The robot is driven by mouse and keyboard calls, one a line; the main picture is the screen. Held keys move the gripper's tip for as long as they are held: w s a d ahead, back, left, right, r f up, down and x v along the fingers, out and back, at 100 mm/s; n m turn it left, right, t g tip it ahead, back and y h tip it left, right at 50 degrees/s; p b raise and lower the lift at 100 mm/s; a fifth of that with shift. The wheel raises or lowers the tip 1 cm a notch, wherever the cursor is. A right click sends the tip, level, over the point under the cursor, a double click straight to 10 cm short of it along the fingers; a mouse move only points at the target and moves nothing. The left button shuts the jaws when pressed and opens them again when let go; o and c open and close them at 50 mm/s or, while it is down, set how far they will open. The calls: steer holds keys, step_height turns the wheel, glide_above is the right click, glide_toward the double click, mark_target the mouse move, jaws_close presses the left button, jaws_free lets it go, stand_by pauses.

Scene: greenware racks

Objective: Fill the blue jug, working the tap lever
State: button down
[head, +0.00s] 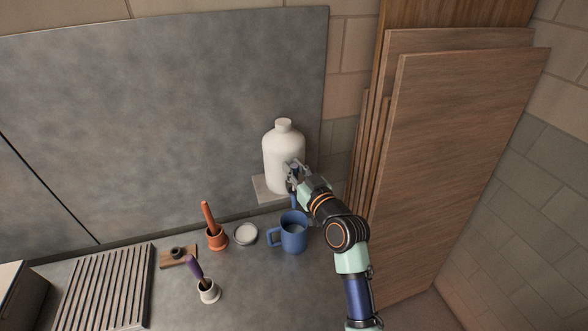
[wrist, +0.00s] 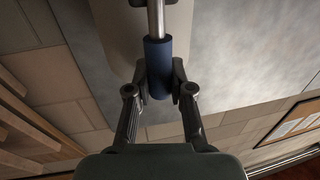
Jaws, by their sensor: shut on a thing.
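The blue jug (head: 293,238) stands upright on the grey counter, below the white tank (head: 283,150), with its handle to the left. My gripper (head: 292,178) is at the tank's lower front. In the wrist view my gripper (wrist: 159,84) is shut on the tap lever, whose blue grip (wrist: 158,62) sits on a metal rod (wrist: 156,18). The spout is hidden.
A slatted rack (head: 103,290) lies farther left. Wooden boards (head: 455,150) lean at right, close to my arm.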

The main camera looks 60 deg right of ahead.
steer(key=f+b, duration=0.1)
steer(key=b, duration=0.2)
steer(key=shift+s+a+f+h, duration=0.1)
steer(key=shift+s+a+h, duration=0.05)
steer(key=shift+h, duration=0.15)
steer(key=t+b, duration=0.1)
steer(key=b, duration=0.1)
steer(key=shift+s+a+f+b, duration=0.15)
steer(key=shift+b, duration=0.25)
steer(key=b, duration=0.2)
steer(key=t+b, duration=0.1)
steer(key=shift+s+a+h+b, duration=0.2)
steer(key=shift+a+h+b, duration=0.05)
steer(key=shift+h+b, duration=0.15)
steer(key=shift+s+a+r+n+t+b, duration=0.25)
steer(key=shift+r+b, duration=0.35)
steer(key=shift+b, duration=0.45)
steer(key=c, duration=1)
jaws_free()
